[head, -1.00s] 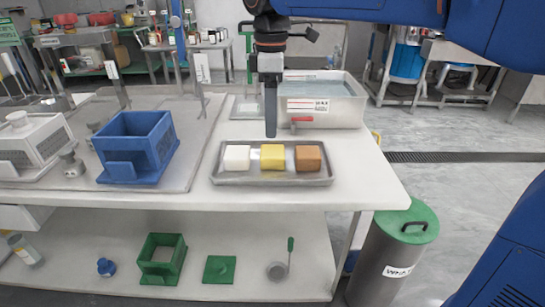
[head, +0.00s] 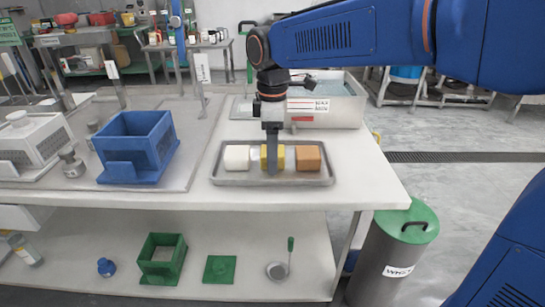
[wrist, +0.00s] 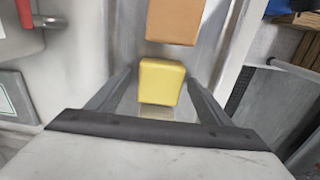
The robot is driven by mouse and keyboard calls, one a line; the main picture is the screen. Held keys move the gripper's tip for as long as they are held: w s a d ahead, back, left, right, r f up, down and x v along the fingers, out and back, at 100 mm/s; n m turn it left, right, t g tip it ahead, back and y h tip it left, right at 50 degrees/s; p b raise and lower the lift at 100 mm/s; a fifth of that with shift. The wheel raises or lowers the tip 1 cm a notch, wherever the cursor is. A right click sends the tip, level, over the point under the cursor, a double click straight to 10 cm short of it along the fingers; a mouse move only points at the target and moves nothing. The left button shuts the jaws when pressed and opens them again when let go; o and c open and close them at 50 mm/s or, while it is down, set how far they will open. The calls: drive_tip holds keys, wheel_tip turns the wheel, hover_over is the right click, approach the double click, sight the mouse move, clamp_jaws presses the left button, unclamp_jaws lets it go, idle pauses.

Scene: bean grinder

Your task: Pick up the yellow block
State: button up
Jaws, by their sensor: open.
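The yellow block (head: 280,158) sits in the middle of a grey metal tray (head: 230,181) on the white table. A white block (head: 237,157) is to its left and an orange-brown block (head: 308,158) to its right. My gripper (head: 272,170) points down at the yellow block and hides part of it in the head view. In the wrist view, the open fingers (wrist: 157,88) stand on either side of the yellow block (wrist: 162,82), with a visible gap at each side. The orange-brown block (wrist: 175,20) shows beyond it.
A blue box (head: 135,148) stands left of the tray. The table's right part is clear. A grey bin with a green lid (head: 407,220) stands at the table's right end.

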drive_tip(key=c, duration=1.2)
drive_tip(key=shift+r, duration=0.15)
drive_tip(key=shift+c, duration=0.2)
